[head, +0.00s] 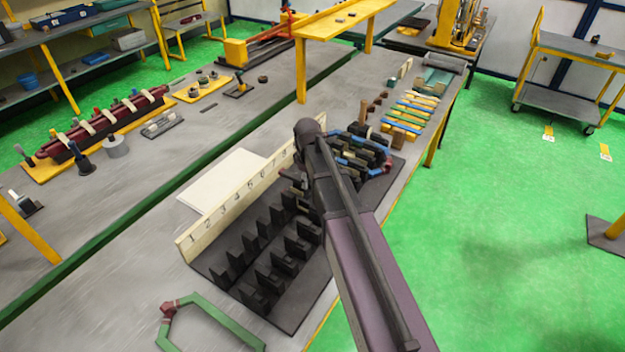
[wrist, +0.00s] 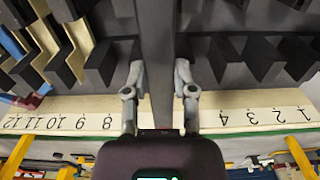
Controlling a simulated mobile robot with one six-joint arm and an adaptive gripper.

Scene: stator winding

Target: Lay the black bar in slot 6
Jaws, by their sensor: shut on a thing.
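The black bar (wrist: 157,50) shows in the wrist view as a long dark strip running up the picture from between my fingers. My gripper (wrist: 158,82) is shut on it, one grey finger on each side. The slotted black block (head: 293,305) lies under my arm in the head view. Its pale number strip (head: 205,236) also shows upside down in the wrist view (wrist: 85,122). The bar and gripper body cover the labels between 8 and 4, around slot 6. I cannot tell whether the bar touches the block. In the head view my arm hides the bar.
Blue and cream pieces (head: 365,150) fill slots at the block's far end; the near slots look empty. A green frame (head: 205,312) lies at the near edge. A white sheet (head: 222,180) lies behind the strip. Colored bars (head: 410,115) lie farther along the table.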

